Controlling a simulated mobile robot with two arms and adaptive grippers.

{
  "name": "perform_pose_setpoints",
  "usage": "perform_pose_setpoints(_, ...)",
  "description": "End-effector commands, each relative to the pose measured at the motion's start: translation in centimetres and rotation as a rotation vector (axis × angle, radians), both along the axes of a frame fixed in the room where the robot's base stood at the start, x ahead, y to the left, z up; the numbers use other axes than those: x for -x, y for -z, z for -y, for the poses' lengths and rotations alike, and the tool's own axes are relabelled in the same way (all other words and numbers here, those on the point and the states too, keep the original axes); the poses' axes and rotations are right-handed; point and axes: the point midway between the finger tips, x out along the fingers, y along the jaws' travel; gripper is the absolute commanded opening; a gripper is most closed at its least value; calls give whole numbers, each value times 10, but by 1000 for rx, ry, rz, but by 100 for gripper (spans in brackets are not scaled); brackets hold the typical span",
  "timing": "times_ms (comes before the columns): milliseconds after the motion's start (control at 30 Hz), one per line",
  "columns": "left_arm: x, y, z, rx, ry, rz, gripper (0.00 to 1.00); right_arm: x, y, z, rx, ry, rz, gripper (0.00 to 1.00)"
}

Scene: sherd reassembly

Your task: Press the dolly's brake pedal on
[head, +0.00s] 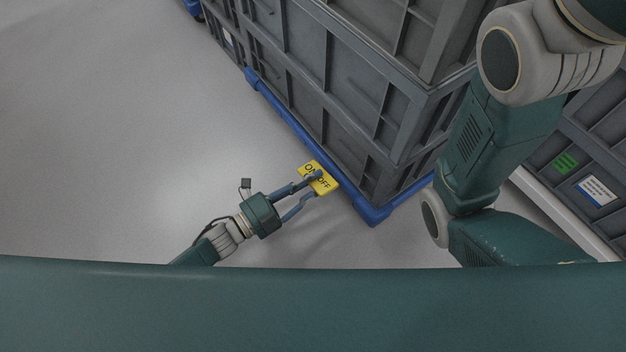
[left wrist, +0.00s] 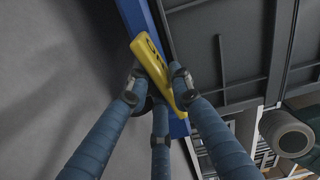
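The dolly's blue frame (head: 292,122) runs along the foot of a stack of grey crates. The yellow brake pedal (head: 329,186), marked ON and OFF, sticks out from its left side near the front corner. My left gripper (head: 316,184) is at the pedal with its fingers apart, one finger overlapping the pedal's face. In the left wrist view the pedal (left wrist: 150,62) slants between the fingertips, in front of the blue frame (left wrist: 138,14). I cannot tell whether the fingers touch it. Part of the pedal's lettering is covered. My right gripper is not in view.
The grey crates (head: 330,75) rise directly beside the pedal. Another grey crate with green and white labels (head: 597,190) stands at the right, beyond my right arm. The grey floor (head: 110,130) to the left is clear.

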Motion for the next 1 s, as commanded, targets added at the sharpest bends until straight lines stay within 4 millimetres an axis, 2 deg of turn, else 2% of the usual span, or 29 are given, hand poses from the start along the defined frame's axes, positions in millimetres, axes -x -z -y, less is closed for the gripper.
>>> perform_pose_setpoints(433,4,1,-6,-3,-1,0,36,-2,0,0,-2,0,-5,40)
perform_pose_setpoints(567,16,1,-21,-5,0,-1,36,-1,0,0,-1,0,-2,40)
perform_pose_setpoints(900,57,1,-78,-4,-1,-2,36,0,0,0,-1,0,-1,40)
perform_pose_setpoints(1000,65,1,-88,-3,0,-1,36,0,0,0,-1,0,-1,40)
